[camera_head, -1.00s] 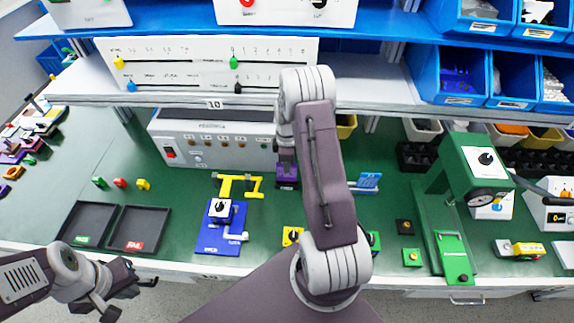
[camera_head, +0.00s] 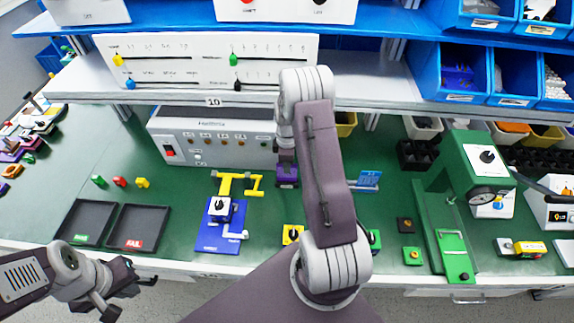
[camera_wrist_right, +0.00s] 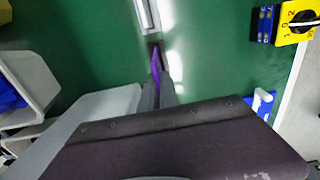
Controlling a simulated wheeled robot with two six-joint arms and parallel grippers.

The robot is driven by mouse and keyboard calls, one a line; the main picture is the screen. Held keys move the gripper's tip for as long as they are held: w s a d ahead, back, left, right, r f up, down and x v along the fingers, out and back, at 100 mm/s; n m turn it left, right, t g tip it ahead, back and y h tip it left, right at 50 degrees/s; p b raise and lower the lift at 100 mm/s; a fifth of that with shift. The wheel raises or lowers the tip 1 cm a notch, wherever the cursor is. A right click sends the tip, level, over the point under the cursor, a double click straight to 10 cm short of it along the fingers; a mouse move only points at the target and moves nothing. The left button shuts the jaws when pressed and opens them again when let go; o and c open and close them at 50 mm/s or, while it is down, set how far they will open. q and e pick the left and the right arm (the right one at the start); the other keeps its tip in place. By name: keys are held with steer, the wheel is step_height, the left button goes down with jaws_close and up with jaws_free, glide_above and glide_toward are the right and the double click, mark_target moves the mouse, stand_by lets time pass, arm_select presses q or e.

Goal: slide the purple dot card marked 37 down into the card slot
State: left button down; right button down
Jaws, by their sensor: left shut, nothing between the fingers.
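A purple card (camera_head: 287,172) shows at the lower end of my right arm in the head view, in front of the grey control box. In the right wrist view the purple card (camera_wrist_right: 157,62) is a thin strip, nearly edge-on, between the fingers. My right gripper (camera_wrist_right: 158,85) is shut on it. Its number and dots cannot be read. A pale grey slotted piece (camera_wrist_right: 149,14) lies just beyond the fingertips; I cannot tell whether it is the card slot or whether the card touches it. My left gripper (camera_head: 126,298) is shut and empty by the bench's front edge.
A grey control box (camera_head: 215,135) stands behind. A blue fixture with a rotary switch (camera_head: 221,232) and two dark trays (camera_head: 113,226) are to the left. A green press (camera_head: 462,185) stands to the right. A shelf (camera_head: 360,92) overhangs the back. A yellow switch block (camera_wrist_right: 296,22) is near.

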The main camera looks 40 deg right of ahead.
steer(key=shift+f+b, duration=0.75)
steer(key=shift+f, duration=0.45)
steer(key=c, duration=1.6)
jaws_free()
steer(key=shift+o, duration=0.2)
steer(key=shift+r, duration=0.1)
step_height(320, 180, up, 9)
steer(key=shift+b, duration=0.3)
step_height(320, 180, up, 9)
steer(key=p, duration=0.8)
